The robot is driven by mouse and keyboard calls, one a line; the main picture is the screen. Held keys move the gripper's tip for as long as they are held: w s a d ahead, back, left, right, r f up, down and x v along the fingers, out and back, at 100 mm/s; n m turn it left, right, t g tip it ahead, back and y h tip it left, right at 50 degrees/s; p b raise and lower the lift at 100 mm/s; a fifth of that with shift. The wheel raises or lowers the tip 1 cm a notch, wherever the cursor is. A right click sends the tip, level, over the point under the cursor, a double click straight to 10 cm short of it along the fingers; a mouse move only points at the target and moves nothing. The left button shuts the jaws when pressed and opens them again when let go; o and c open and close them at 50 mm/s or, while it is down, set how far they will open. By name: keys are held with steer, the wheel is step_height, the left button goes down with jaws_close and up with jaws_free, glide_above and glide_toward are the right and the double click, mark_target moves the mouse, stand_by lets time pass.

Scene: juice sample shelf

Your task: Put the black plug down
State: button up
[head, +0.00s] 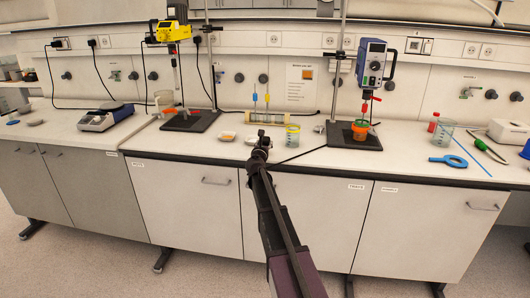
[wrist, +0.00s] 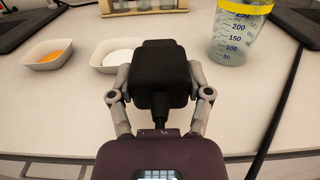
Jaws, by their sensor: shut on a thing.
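The black plug (wrist: 160,72) is a blocky black piece with a short neck toward my wrist. In the wrist view my gripper (wrist: 160,85) is shut on it, one finger on each side. The plug hides part of the bench behind it, so I cannot tell if it touches the surface. In the head view my gripper (head: 262,142) is over the front part of the white bench (head: 225,152), and the plug is too small there to make out clearly.
A white dish of white powder (wrist: 112,57) and a dish of orange powder (wrist: 47,54) sit behind to the left. A glass beaker with a yellow band (wrist: 236,35) stands at the right. A black cable (wrist: 275,110) runs along the right. Bare bench lies at the left front.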

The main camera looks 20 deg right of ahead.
steer(key=shift+f, duration=0.15)
steer(key=shift+f+b, duration=1.65)
steer(key=shift+b, duration=0.1)
steer(key=shift+f, duration=0.1)
steer(key=o, duration=1.3)
steer(key=shift+r, duration=0.2)
steer(key=v, duration=1.2)
steer(key=shift+f, duration=0.1)
